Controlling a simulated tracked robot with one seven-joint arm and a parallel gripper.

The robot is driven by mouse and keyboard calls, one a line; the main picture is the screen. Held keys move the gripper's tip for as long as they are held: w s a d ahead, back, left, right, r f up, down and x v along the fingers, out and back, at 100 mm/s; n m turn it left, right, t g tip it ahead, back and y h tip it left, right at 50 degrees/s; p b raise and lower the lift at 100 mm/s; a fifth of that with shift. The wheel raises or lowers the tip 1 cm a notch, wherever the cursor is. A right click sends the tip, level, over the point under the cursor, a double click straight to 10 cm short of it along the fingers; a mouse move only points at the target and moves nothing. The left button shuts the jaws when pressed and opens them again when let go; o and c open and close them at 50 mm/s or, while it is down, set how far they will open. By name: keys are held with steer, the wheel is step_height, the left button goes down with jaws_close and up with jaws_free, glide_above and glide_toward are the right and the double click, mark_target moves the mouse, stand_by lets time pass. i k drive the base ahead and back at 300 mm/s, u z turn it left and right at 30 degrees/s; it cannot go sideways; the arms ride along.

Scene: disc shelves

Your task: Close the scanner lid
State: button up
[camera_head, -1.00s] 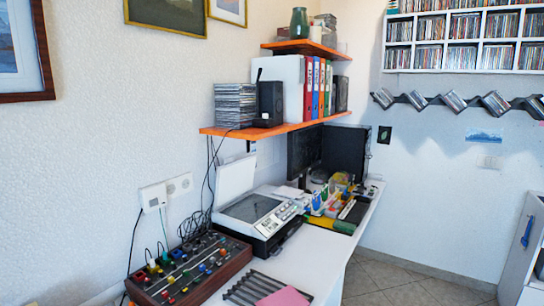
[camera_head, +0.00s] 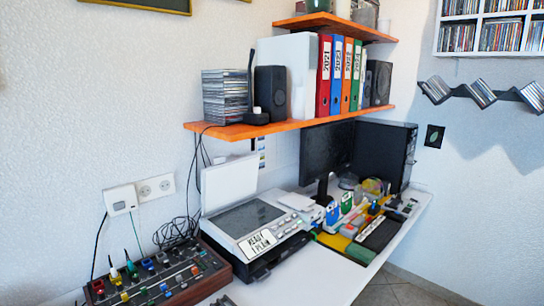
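The scanner (camera_head: 262,232) sits on the white desk, left of the computer screen. Its white lid (camera_head: 229,184) stands open, nearly upright, at the scanner's back left, near the wall and below the orange shelf. The dark glass bed is uncovered. My gripper is not in view.
A mixer box with colored knobs (camera_head: 160,275) stands left of the scanner. The orange shelf (camera_head: 300,124) with binders and discs overhangs the desk. A monitor (camera_head: 326,157) and colorful desk items stand right. The desk front (camera_head: 325,270) is clear.

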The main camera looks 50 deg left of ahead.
mark_target(223, 185)
steer(key=z, duration=0.1)
steer(key=i, duration=0.7)
steer(key=u, duration=2.75)
steer(key=i, duration=0.5)
steer(key=z, duration=0.15)
steer(key=k, duration=0.45)
steer(key=u, duration=0.25)
steer(key=i, duration=0.25)
